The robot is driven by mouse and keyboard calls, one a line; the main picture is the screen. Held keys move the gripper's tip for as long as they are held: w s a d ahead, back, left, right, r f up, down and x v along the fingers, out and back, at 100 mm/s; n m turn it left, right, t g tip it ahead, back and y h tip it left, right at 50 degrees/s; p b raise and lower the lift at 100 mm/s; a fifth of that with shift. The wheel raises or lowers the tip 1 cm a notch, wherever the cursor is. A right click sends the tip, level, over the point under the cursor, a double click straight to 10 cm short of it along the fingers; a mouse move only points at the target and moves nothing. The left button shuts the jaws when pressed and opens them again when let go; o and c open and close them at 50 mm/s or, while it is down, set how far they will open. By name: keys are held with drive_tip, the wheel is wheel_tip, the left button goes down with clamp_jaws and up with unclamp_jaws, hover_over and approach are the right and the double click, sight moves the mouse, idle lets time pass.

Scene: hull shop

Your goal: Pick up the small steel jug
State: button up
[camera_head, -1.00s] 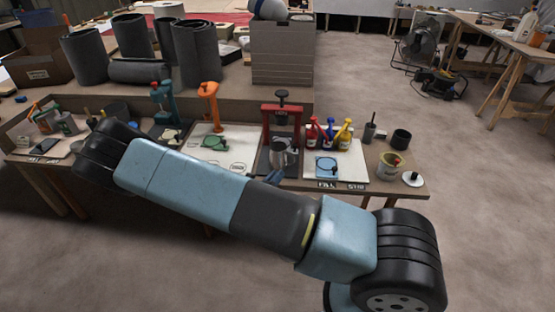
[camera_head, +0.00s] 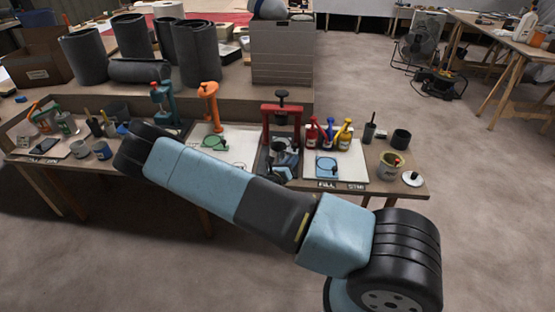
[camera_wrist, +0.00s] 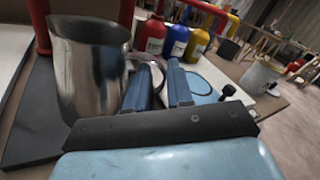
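The small steel jug (camera_wrist: 85,70) stands upright at the left of the wrist view, on a dark base plate (camera_wrist: 40,125). Its handle (camera_wrist: 157,68) points right, toward my gripper. In the head view the jug (camera_head: 279,147) is in front of the red press (camera_head: 282,112), partly hidden by my gripper (camera_head: 284,168). In the wrist view my gripper's two blue fingers (camera_wrist: 160,86) are apart, with a gap between them. They are at the handle, which shows behind and between them; contact cannot be made out.
Red, blue and yellow bottles (camera_wrist: 175,40) stand behind the fingers. A white board with a blue circle (camera_head: 350,170) lies right of the press. A pot (camera_head: 389,166) stands near the table's right end. An orange press (camera_head: 209,100) stands further left.

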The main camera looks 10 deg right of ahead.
drive_tip(key=shift+x, duration=0.85)
clamp_jaws()
drive_tip(key=shift+r, duration=0.1)
